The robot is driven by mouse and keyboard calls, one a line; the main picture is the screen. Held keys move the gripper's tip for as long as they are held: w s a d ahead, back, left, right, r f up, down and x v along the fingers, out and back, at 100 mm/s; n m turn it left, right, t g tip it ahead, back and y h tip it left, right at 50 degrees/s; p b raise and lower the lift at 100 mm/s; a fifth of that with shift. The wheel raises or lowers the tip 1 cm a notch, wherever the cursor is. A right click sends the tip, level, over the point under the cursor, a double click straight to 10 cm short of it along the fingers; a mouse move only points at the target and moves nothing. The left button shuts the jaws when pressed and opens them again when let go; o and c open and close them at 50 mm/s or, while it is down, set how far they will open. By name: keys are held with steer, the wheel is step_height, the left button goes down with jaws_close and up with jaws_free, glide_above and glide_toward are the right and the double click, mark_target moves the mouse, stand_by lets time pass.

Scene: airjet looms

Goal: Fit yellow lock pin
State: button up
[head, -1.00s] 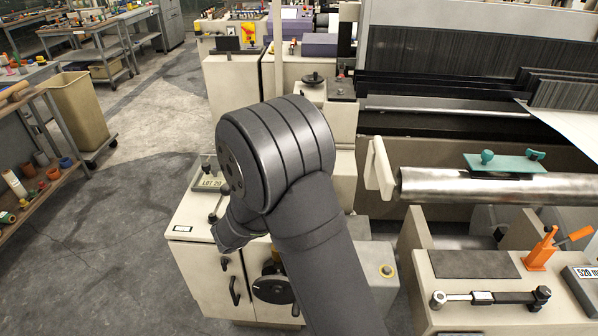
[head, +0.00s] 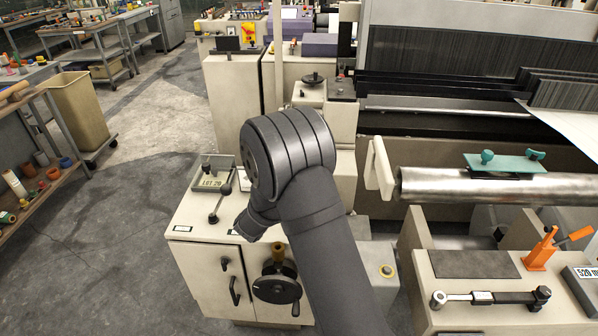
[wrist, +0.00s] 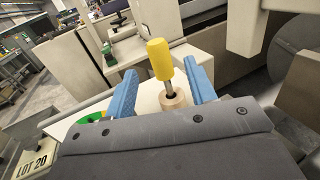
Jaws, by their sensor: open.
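In the wrist view the yellow lock pin (wrist: 160,59) shows as a yellow handle on a thin metal shaft. The shaft's lower end is at the dark hole of a beige round collar (wrist: 177,102); how deep it sits I cannot tell. My gripper (wrist: 162,70) is open, its two blue fingers on either side of the pin, with a visible gap on each side. In the head view my arm hides the gripper and the pin.
A grey tray marked LOT 20 (head: 213,173) and a black lever (head: 220,203) are on the cream cabinet (head: 190,223). A black handwheel (head: 277,290) is on its front. A green ring (wrist: 84,119) lies left of the fingers. The loom's steel roller (head: 430,187) is at right.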

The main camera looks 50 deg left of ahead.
steer(key=x, duration=0.6)
steer(key=shift+w+a+r, duration=0.15)
steer(key=shift+w, duration=0.05)
steer(key=c, duration=1.1)
